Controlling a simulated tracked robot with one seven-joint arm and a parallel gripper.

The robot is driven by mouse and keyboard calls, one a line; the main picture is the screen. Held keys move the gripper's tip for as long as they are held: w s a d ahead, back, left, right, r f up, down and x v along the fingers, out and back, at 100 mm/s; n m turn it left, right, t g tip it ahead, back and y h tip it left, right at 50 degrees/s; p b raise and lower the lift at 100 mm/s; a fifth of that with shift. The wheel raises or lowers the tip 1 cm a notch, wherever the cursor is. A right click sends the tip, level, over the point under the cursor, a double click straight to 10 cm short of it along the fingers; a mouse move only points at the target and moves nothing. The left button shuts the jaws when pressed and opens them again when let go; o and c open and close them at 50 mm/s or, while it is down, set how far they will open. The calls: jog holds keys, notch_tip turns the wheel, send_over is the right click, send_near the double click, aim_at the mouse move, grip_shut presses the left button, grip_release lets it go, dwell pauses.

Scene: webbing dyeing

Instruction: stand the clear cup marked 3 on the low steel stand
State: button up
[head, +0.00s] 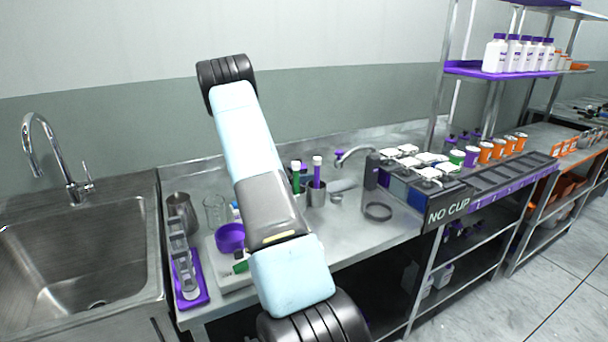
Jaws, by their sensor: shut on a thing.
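My arm crosses the middle of the head view, and my gripper is not in view, so what it holds cannot be seen. No clear cup with a readable 3 shows. A clear glass vessel (215,209) stands on the left of the steel bench, behind a purple bowl (230,238); I see no mark on it. I cannot pick out the low steel stand for certain. A small steel piece (336,198) and a dark ring (378,211) lie on the bench right of my arm. My arm hides part of the bench middle.
A sink (70,250) with a tall tap is at left. A steel jug (180,212) and a purple tray (190,285) stand beside it. A steel cup (316,193) holds capped tubes. Bare bench lies in front of the ring.

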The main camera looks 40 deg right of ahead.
jog(key=o, duration=1)
